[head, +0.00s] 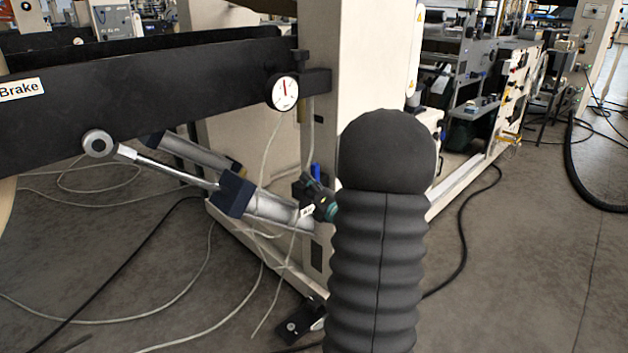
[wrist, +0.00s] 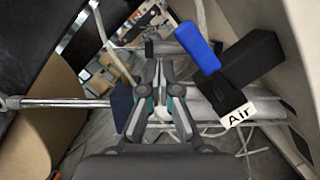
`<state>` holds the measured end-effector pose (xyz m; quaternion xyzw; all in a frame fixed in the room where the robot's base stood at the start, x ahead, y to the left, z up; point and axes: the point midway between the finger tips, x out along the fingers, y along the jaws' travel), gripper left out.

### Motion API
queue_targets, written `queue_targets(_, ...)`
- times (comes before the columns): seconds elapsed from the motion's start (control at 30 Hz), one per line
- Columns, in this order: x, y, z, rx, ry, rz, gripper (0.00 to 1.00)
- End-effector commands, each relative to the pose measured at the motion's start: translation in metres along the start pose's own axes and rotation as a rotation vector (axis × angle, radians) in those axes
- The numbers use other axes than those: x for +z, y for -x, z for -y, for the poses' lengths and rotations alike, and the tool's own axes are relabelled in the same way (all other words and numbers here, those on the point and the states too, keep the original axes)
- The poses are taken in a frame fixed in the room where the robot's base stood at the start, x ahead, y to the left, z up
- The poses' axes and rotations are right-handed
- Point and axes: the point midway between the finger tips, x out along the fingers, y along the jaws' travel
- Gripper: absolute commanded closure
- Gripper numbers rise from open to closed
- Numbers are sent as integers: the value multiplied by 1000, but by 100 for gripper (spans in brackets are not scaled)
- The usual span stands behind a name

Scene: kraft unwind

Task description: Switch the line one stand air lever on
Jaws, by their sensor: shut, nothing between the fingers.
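The air lever is a blue handle (wrist: 198,48) on a black valve body (wrist: 245,72), right of centre in the wrist view. A white tag reading "Air" (wrist: 238,115) sits below the valve. My gripper (wrist: 161,78) is shut and empty, left of and below the blue handle in that view, with a gap between them in the picture. In the head view the blue handle (head: 315,171) stands roughly upright beside the machine's pale post, and the tag (head: 307,211) shows below it. My dark arm covers part of that area, and only a bit of my gripper (head: 322,207) shows.
A silver cylinder (head: 282,209) with a rod runs below a black beam (head: 150,90) marked "Brake". A round gauge (head: 284,93) is on the beam's end. The pale post (head: 368,60) stands behind my arm. Loose hoses lie on the floor; open floor is at right.

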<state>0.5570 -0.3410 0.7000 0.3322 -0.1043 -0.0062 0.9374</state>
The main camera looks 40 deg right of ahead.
Motion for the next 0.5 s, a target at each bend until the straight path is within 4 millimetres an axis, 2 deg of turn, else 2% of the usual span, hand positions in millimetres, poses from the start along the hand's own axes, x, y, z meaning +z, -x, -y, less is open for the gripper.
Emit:
queue_targets(0.1, -17, 3, -17, 4, -2, -7, 100)
queue_targets(0.5, -6, 75, -27, -3, -1, -4, 100)
